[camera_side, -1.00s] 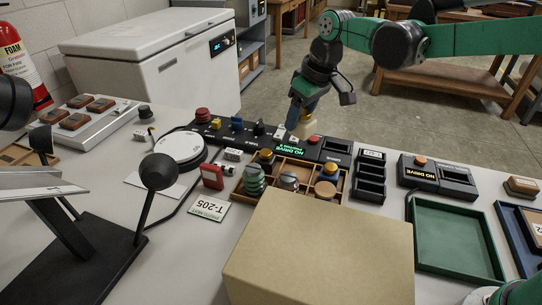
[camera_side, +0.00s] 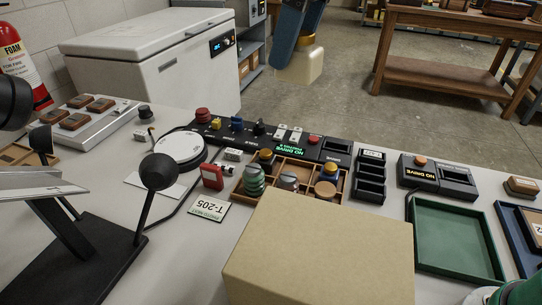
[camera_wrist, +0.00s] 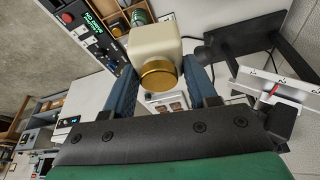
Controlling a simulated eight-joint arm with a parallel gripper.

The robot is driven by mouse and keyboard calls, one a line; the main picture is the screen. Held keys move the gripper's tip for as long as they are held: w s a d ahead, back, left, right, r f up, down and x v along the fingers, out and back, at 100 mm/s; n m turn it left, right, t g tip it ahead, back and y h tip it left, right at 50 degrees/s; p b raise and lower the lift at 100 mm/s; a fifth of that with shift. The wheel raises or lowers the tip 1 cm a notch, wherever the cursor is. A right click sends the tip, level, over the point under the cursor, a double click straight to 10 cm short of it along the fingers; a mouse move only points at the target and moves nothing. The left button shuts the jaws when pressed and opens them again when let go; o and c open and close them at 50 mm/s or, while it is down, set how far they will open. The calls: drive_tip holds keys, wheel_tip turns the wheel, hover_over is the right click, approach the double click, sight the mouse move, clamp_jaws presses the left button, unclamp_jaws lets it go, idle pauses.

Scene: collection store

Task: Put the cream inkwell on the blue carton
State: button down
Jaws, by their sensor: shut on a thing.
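The cream inkwell (camera_side: 304,66), a block-like body with a brass collar, is held high behind the far edge of the table in the side view. My gripper (camera_side: 295,42) is shut on it, with its blue fingers at the collar. In the wrist view, the inkwell (camera_wrist: 154,40) sits between the two fingers of my gripper (camera_wrist: 157,70), its brass cap (camera_wrist: 156,74) toward the camera. I cannot make out a blue carton in either view.
A large tan box (camera_side: 320,250) stands at the front of the table. A wooden compartment tray (camera_side: 305,172) with small jars lies behind it, before a black control panel (camera_side: 270,139). A green tray (camera_side: 455,240) and a blue-edged tray (camera_side: 512,237) are at the right.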

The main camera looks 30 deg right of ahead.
wheel_tip(320, 180, up, 4)
drive_tip(key=n, duration=0.2)
hover_over(310, 242)
drive_tip(key=f, duration=1.3)
drive_tip(key=s+d+f, duration=0.1)
drive_tip(key=f, duration=0.5)
drive_tip(key=shift+f, duration=0.3)
drive_tip(key=shift+f, duration=0.1)
drive_tip(key=shift+c, duration=1.3)
unclamp_jaws()
